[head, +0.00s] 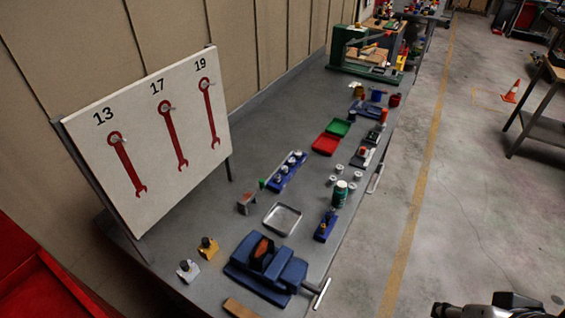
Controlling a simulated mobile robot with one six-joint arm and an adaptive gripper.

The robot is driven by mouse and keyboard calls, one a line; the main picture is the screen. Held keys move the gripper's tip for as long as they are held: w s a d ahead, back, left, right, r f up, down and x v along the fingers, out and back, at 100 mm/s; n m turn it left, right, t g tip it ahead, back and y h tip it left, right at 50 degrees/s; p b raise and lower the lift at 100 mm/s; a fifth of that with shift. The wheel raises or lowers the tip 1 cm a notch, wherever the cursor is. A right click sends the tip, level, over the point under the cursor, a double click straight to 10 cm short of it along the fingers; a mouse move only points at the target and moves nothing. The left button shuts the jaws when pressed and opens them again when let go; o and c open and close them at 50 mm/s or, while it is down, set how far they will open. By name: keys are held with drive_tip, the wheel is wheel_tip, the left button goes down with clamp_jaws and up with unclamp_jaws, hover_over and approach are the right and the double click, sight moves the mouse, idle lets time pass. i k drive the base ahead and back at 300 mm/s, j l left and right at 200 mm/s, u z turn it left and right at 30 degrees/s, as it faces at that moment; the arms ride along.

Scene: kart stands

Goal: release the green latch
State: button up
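No part is clearly readable as a green latch at this size. A small green knob (262,183) shows at the near end of a blue rack (287,172) on the long grey bench. A large green frame (349,52) stands farther back on the bench, with wooden boards in it; any latch on it is too small to tell. Part of my arm shows at the bottom right edge, over the floor and well apart from the bench. My gripper's fingers do not show.
On the bench are a blue vise (266,266), a metal tray (282,219), a green can (340,194), a red bin (326,144) and a green bin (338,127). A wrench board (150,140) stands at left. The aisle is open; an orange cone (511,92) stands at right.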

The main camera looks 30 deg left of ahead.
sight(262, 185)
drive_tip(key=u, duration=0.15)
drive_tip(key=i+u, duration=0.4)
drive_tip(key=i+l+u, duration=0.2)
drive_tip(key=u, duration=0.2)
drive_tip(key=i+l+u, duration=0.25)
drive_tip(key=u, duration=0.15)
drive_tip(key=i+l+u, duration=0.2)
drive_tip(key=u, duration=0.2)
drive_tip(key=i+l, duration=0.15)
drive_tip(key=l, duration=0.2)
drive_tip(key=i+l, duration=0.2)
drive_tip(key=l, duration=0.15)
drive_tip(key=i+l, duration=0.15)
drive_tip(key=l, duration=0.2)
